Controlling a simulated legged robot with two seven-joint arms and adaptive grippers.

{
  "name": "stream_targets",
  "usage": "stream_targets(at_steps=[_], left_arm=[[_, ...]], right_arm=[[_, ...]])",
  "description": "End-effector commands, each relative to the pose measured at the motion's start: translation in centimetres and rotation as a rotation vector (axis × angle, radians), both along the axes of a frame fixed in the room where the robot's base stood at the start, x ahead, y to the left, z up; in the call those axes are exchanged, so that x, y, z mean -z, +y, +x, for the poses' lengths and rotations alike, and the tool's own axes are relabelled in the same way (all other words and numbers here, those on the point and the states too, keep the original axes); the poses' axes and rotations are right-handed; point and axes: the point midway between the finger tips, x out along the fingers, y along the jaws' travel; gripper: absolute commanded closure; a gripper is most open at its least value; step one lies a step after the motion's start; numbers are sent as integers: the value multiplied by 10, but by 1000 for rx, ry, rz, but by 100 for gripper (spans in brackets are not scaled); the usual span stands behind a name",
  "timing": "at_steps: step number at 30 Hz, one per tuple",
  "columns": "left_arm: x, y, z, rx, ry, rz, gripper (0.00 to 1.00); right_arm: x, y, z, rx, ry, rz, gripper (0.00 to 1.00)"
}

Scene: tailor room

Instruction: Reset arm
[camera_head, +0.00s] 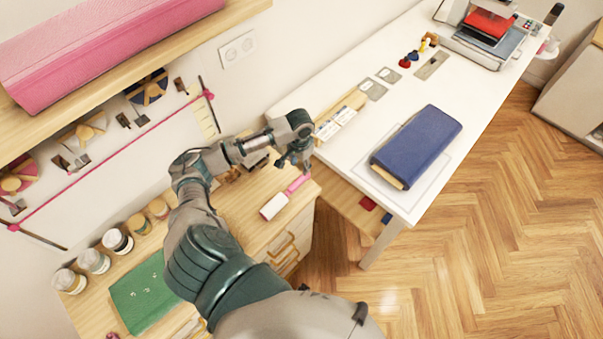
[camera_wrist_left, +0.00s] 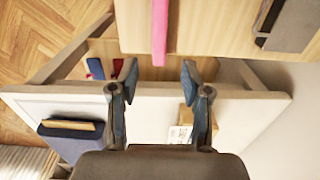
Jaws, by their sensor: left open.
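My left arm reaches in from the bottom of the head view, over the wooden drawer unit. My left gripper (camera_head: 296,160) hangs near the corner where the drawer unit meets the white table. In the left wrist view the two fingers (camera_wrist_left: 158,80) stand apart with nothing between them. A pink-handled tool with a white head (camera_head: 275,206) lies on the drawer unit just below the gripper; its pink part also shows in the left wrist view (camera_wrist_left: 160,30). My right gripper is in neither view.
The white table (camera_head: 335,85) holds a dark blue folded cloth (camera_head: 418,145), cards and a machine (camera_head: 487,35). On the drawer unit are a green mat (camera_head: 145,295) and several jars (camera_head: 94,261). A pink roll (camera_head: 90,45) lies on the shelf above. Open wooden floor (camera_head: 480,230) is at the right.

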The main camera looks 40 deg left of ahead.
Motion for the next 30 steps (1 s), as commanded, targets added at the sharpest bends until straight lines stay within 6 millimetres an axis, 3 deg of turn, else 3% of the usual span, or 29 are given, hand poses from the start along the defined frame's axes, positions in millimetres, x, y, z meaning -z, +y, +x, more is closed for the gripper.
stream_targets(at_steps=[4,11,23,26,30], left_arm=[[-12,-1,1,-1,-2,1,52],[-16,-5,0,0,0,4,52],[-11,-7,-1,10,-3,-1,52],[10,-30,-11,69,-12,-16,52],[58,-100,-46,211,-76,-72,52]], right_arm=[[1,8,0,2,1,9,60],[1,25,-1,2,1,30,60],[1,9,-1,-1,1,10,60],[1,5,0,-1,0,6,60],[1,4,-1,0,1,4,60]])
